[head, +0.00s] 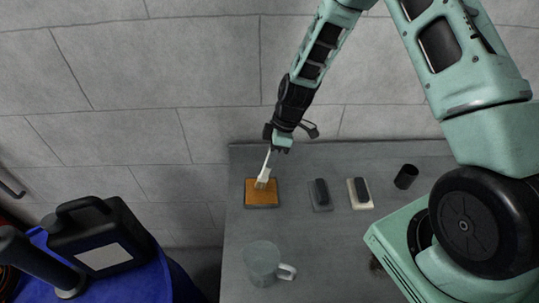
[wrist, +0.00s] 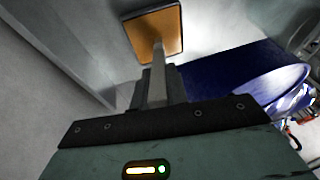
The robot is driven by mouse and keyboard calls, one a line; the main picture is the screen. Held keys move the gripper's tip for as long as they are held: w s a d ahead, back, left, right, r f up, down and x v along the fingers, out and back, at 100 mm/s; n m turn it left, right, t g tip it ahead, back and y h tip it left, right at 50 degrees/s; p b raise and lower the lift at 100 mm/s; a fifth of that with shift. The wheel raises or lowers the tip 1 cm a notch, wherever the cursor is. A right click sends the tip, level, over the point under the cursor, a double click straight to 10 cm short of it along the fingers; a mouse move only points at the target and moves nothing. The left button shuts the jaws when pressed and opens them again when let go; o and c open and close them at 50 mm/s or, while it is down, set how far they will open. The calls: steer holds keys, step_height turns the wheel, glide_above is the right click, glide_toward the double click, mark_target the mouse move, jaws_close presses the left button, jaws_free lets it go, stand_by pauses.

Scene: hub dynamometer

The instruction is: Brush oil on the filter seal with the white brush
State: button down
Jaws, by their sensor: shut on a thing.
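My gripper (head: 275,146) is shut on the white brush (head: 264,170) and holds it bristles down. The brush tip is at an orange-topped square tray (head: 262,203) at the left of the grey table. I cannot tell whether the bristles touch its surface. In the wrist view the brush (wrist: 157,75) runs from my gripper (wrist: 157,102) to the orange surface (wrist: 170,28). A small black cylinder (head: 406,176) stands at the right of the table; I cannot tell whether it is the filter. No seal can be made out clearly.
Two block-shaped items, a grey one (head: 320,194) and a white and black one (head: 360,193), lie right of the tray. A grey mug (head: 260,263) stands in front. A black jug (head: 98,243) stands on a blue drum (head: 150,281) at left. The grey table (head: 320,250) is clear in the middle.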

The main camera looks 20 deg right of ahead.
steer(key=shift+f+b, duration=0.6)
steer(key=shift+b, duration=0.05)
stand_by(1.7)
steer(key=shift+r, duration=0.1)
steer(key=shift+r+p, duration=2.05)
steer(key=shift+r, duration=1.45)
